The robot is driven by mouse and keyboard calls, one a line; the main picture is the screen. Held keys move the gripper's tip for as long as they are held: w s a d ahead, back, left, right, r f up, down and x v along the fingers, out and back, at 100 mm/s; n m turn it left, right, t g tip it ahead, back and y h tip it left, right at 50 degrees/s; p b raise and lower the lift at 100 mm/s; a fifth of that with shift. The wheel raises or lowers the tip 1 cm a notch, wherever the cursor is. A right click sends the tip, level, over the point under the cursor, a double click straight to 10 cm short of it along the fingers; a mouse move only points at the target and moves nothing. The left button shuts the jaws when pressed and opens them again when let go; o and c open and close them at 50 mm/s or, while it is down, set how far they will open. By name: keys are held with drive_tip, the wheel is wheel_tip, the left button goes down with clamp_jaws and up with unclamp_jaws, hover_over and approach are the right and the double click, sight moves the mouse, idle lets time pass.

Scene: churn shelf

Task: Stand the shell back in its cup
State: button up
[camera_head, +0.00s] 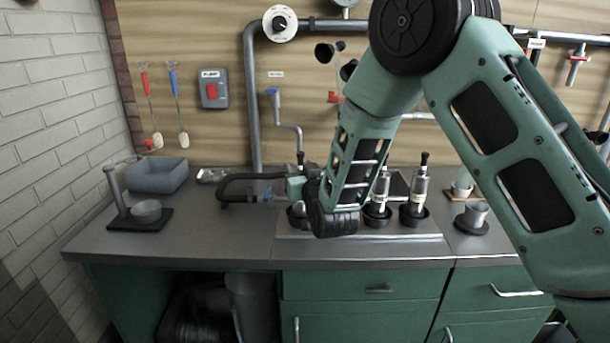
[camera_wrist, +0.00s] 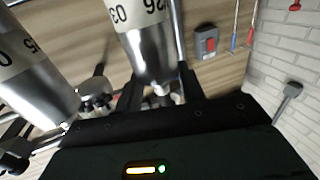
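My gripper (camera_wrist: 160,80) shows in the wrist view with its two black fingers apart. In the head view my gripper's black frame (camera_head: 224,192) is above the counter, left of my arm. A silver shell with a numbered label (camera_wrist: 145,50) lines up with the finger gap; whether they touch it is unclear. A second labelled shell (camera_wrist: 35,85) is close by on the left. In the head view two shells (camera_head: 381,190) (camera_head: 418,190) stand in black cups (camera_head: 377,217) (camera_head: 413,217). Another cup (camera_head: 297,220) is partly hidden behind my arm.
A shiny, indistinct object (camera_head: 210,175) lies on the counter beside a grey bin (camera_head: 158,176). A post stand with a small cup (camera_head: 146,211) is at the left; another small cup stand (camera_head: 472,220) is at the right. Pipes (camera_head: 252,110) run along the wall. The front-left counter is clear.

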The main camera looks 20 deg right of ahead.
drive_tip(key=shift+s, duration=0.3)
drive_tip(key=s+b, duration=0.3)
drive_tip(key=s, duration=0.8)
drive_tip(key=s+a+f+n+g+y, duration=0.4)
drive_tip(key=s+a+f+g, duration=0.1)
drive_tip(key=s+a+g, duration=0.6)
drive_tip(key=s+d+n+g+h, duration=0.1)
drive_tip(key=s+d+g, duration=0.1)
drive_tip(key=s, duration=0.8)
drive_tip(key=s+d+r+n+g+h, duration=0.1)
drive_tip(key=s+g, duration=0.4)
drive_tip(key=s, duration=0.5)
drive_tip(key=shift+d+r+n+h, duration=0.15)
drive_tip(key=shift+d+n+h, duration=0.55)
drive_tip(key=shift+d+n, duration=0.15)
drive_tip(key=shift+r, duration=0.1)
